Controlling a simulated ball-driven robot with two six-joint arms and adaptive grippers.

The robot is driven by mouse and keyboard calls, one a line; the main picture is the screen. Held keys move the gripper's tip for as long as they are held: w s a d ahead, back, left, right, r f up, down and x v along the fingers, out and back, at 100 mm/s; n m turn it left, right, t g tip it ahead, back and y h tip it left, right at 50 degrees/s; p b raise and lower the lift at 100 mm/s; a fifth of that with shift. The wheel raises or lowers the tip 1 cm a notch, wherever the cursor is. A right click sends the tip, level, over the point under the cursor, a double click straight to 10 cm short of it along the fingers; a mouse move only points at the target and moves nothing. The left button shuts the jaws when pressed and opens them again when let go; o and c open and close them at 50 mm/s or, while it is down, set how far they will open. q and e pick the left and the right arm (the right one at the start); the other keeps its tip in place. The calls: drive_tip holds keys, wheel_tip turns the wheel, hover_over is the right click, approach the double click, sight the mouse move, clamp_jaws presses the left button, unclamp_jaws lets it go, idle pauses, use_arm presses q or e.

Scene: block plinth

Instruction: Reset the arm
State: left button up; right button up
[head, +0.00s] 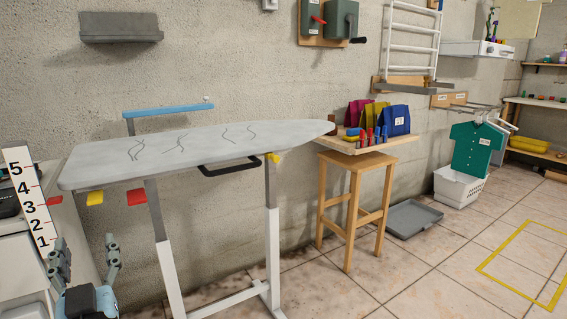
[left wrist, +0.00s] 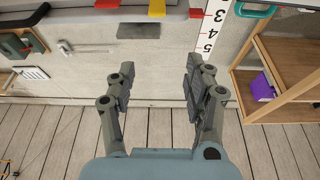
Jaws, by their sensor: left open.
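My left gripper (head: 86,252) is at the lower left of the head view, in front of the left end of the ironing board (head: 110,178). Its two fingers point up and stand well apart, with nothing between them. In the left wrist view the same gripper (left wrist: 160,75) shows its fingers spread, with only wall and floor behind them. My right gripper is in neither view.
A white number strip (head: 27,198) stands left of the board. Coloured tabs, one of them red (head: 137,197), hang under the board's edge. A wooden stool (head: 352,205) stands right of it. In the left wrist view, a wooden shelf (left wrist: 262,75) is at right.

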use_arm(q)
drive_tip(key=s+d+f+m+g+h+p, duration=0.1)
drive_tip(key=s+f+m+g+h, duration=0.3)
drive_tip(key=f, duration=0.7)
drive_tip(key=s+d+f+m+g+h, duration=0.1)
drive_tip(key=s+f+h, duration=0.1)
drive_tip(key=s+f, duration=0.6)
drive_tip(key=s+d+f+m+g+h+p, duration=0.1)
drive_tip(key=s+f+m+g+h, duration=0.15)
drive_tip(key=f, duration=1.05)
drive_tip(key=s+a+f+g, duration=0.1)
drive_tip(key=s+f+g, duration=0.2)
drive_tip(key=s, duration=0.8)
drive_tip(key=s+a+f+n+g+h, duration=0.1)
drive_tip(key=s+f+g, duration=0.3)
drive_tip(key=s+f, duration=0.3)
drive_tip(key=s+a+f+g, duration=0.1)
drive_tip(key=s+f+g, duration=0.2)
drive_tip(key=s, duration=1.3)
wheel_tip(320, 180, down, 2)
drive_tip(key=shift+f+g+h, duration=0.15)
drive_tip(key=shift+g+h, duration=0.2)
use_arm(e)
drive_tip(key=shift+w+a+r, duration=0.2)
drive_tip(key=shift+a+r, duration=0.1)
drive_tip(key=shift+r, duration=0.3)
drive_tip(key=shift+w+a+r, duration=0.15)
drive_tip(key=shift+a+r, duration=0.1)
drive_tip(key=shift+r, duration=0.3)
